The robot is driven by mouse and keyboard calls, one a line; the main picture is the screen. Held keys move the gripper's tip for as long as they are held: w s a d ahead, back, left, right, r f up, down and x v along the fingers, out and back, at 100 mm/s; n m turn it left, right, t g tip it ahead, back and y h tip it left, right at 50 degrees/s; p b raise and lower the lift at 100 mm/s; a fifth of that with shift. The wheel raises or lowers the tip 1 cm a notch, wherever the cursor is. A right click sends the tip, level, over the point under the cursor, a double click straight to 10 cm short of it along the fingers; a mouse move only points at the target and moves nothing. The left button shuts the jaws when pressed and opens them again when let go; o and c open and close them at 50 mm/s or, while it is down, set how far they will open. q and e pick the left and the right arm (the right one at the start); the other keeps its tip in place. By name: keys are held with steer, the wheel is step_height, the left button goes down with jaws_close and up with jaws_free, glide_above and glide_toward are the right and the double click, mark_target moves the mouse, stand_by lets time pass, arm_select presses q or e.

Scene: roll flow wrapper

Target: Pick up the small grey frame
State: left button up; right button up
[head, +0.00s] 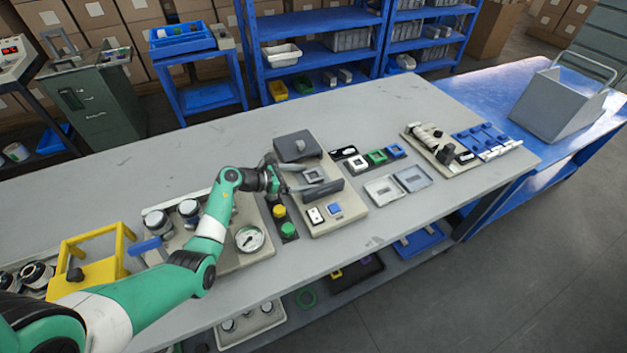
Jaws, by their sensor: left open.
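The small grey frame (314,175) is a square piece with an opening. It sits on the beige fixture plate (337,214) near the middle of the grey table, between a dark grey block (297,145) and a dark grey bar (322,190). My left gripper (302,177) reaches in from the left, low over the plate. Its jaws are open and its fingers point right, at the frame's left side. I cannot tell whether they touch it. My right gripper is not in view.
A gauge panel (249,238) and yellow and green buttons (280,212) stand left of the plate. The table's back left is clear.

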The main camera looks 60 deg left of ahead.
arm_select(q)
steer(key=c, duration=1.4)
steer(key=shift+r, duration=0.15)
steer(key=shift+r+p, duration=0.3)
steer(key=shift+p, duration=0.05)
steer(key=r+p, duration=0.1)
steer(key=r, duration=0.1)
steer(key=d+r+p, duration=0.1)
steer(key=r+p, duration=0.1)
steer(key=shift+r, duration=0.25)
steer(key=d+r+p, duration=0.2)
steer(key=d, duration=0.2)
steer(key=d+r+p, duration=0.2)
steer(key=d+r, duration=0.1)
steer(key=d, duration=0.1)
steer(key=s+d+r+p, duration=0.1)
steer(key=d+r+p, duration=0.1)
steer(key=d, duration=0.3)
steer(key=shift+r+p, duration=0.35)
steer(key=shift+p, duration=0.15)
